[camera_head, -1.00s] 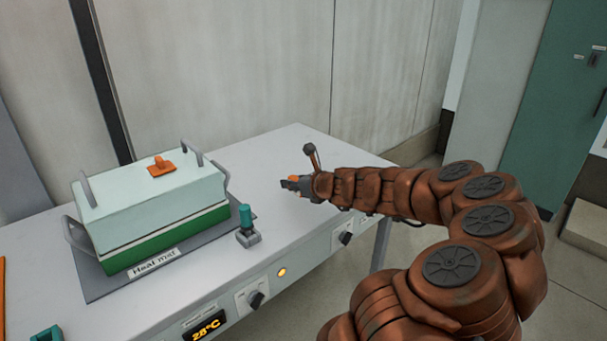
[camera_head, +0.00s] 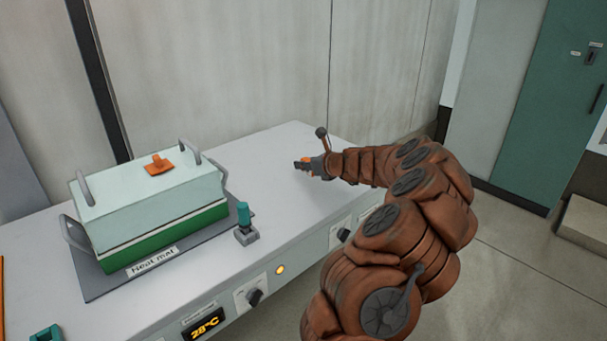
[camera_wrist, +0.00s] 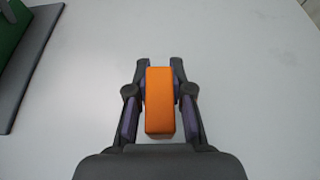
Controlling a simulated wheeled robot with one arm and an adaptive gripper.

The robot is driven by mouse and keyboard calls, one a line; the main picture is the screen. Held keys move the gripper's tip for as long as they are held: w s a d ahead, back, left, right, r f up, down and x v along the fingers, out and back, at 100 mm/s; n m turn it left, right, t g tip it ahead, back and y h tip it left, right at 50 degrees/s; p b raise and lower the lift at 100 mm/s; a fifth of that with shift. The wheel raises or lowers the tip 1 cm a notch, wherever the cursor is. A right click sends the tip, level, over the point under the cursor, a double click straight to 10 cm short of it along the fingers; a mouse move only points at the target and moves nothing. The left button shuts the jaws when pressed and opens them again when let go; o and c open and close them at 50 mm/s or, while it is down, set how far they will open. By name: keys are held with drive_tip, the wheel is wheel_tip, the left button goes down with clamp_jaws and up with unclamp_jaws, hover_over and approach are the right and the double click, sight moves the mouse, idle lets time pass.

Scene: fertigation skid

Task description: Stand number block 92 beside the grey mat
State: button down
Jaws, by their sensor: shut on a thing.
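My gripper (camera_head: 304,165) is shut on an orange block (camera_wrist: 160,101), which sits between its two fingers in the wrist view. No number shows on the side of the block that I see. In the head view my gripper is over the right part of the bench, apart from the mat, and only a little orange shows at it. I cannot tell whether the block touches the bench top. The grey mat (camera_head: 97,284), labelled "Heat mat", lies at the left and shows at the wrist view's left edge (camera_wrist: 42,55).
A green box with a pale lid (camera_head: 150,197), an orange knob and metal handles stands on the mat. A small teal-topped grey item (camera_head: 245,225) stands by the mat's right edge. Knobs and a 28°C display line the front.

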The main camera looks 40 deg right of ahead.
sight(306, 173)
drive_tip(key=shift+f, duration=1.7)
drive_tip(key=shift+f, duration=0.1)
drive_tip(key=c, duration=1)
unclamp_jaws()
drive_tip(key=shift+c, duration=0.2)
drive_tip(key=shift+s+r, duration=0.35)
drive_tip(key=shift+s, duration=0.15)
drive_tip(key=v, duration=1.1)
drive_tip(key=shift+a, duration=0.15)
